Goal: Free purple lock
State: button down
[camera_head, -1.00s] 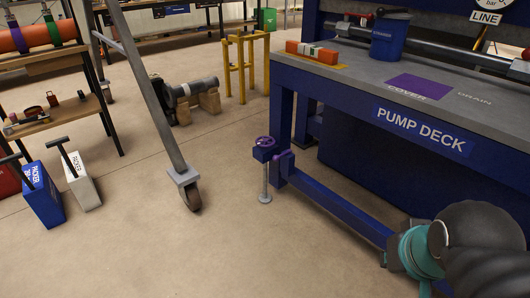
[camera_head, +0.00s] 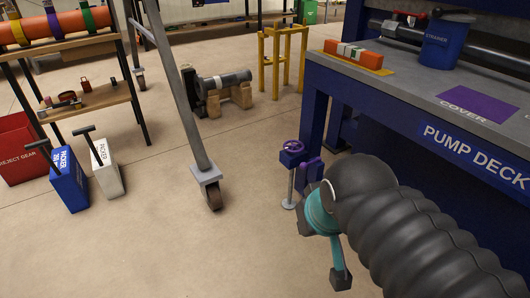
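A purple handwheel (camera_head: 292,147) sits on a small blue box on a thin grey post with a round foot, beside the front left leg of the pump deck. A purple piece (camera_head: 309,172) stands just right of the post, partly hidden by my arm. I cannot tell which purple part is the lock itself. My gripper (camera_head: 322,250), below a teal ring, is in front of and below the purple parts. One dark fingertip shows low at the right; the other side is mostly hidden. It appears apart from the wheel, and nothing held is visible.
The pump deck (camera_head: 400,89) fills the right side, with an orange block (camera_head: 353,57) and a blue strainer bucket (camera_head: 443,42) on top. A grey caster leg (camera_head: 207,172) stands left of the post. Blue (camera_head: 69,180) and white (camera_head: 105,168) packer cases stand left. Open floor lies between.

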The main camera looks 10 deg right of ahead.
aim_at(303, 166)
jog(key=u, duration=0.05)
jog(key=i, duration=0.65)
jog(key=z, duration=0.65)
jog(key=i, duration=0.5)
jog(key=z, duration=0.45)
